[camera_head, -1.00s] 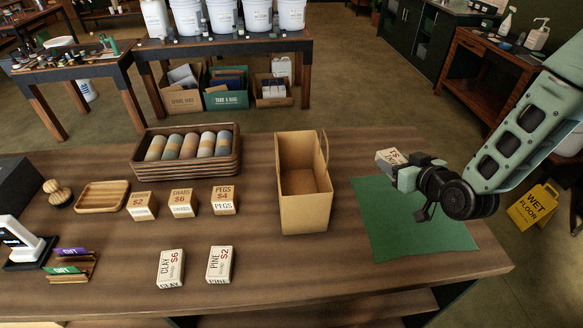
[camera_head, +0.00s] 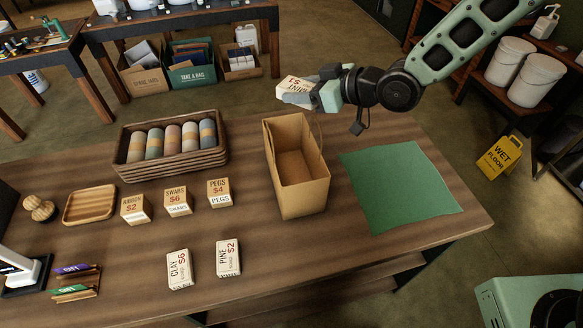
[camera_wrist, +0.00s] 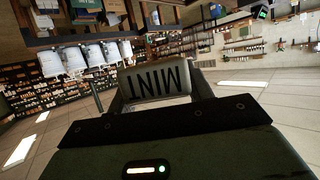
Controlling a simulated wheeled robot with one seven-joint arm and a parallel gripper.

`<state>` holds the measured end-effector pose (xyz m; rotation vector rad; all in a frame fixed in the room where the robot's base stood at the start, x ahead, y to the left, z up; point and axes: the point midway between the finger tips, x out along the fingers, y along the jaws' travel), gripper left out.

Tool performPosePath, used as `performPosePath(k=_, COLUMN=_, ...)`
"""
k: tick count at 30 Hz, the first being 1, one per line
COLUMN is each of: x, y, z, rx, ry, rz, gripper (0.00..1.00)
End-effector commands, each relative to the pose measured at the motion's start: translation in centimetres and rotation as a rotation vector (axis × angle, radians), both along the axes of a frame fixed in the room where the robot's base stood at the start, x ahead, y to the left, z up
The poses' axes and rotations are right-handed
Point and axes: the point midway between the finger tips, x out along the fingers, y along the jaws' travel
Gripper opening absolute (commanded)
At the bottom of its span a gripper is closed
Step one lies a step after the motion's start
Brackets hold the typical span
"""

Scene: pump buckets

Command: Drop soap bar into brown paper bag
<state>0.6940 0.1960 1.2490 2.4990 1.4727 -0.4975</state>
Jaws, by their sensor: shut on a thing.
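My gripper (camera_head: 318,93) is shut on a pale soap bar (camera_head: 295,92) and holds it in the air above the back edge of the table. In the wrist view the soap bar (camera_wrist: 157,80) shows the word MINT, upside down, between the fingers. The brown paper bag (camera_head: 303,197) stands upright and open-topped on the table, and looks empty inside. In the head view the soap bar is above and behind the bag's opening, apart from it.
A green cloth (camera_head: 400,186) lies right of the bag. Left are a basket (camera_head: 175,170) of rolled goods, a wooden tray (camera_head: 90,203) and several small price boxes. Two wrapped bars, clay (camera_head: 180,268) and pine (camera_head: 228,258), lie near the front.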

Motion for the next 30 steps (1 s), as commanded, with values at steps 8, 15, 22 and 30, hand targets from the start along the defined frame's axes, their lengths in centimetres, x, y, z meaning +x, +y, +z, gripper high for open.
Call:
performPosePath(k=8, x=0.0, y=0.0, z=-3.6, rx=0.0, ry=0.0, rz=-0.001, gripper=0.25)
performPosePath(k=15, x=0.0, y=0.0, z=-4.1, rx=0.0, ry=-0.002, rz=-0.001, gripper=0.25)
performPosePath(k=22, x=0.0, y=0.0, z=-4.0, rx=0.001, ry=-0.001, rz=-0.001, gripper=0.73)
performPosePath(k=30, x=0.0, y=0.0, z=-4.1, rx=0.0, ry=0.0, rz=-0.001, gripper=0.76)
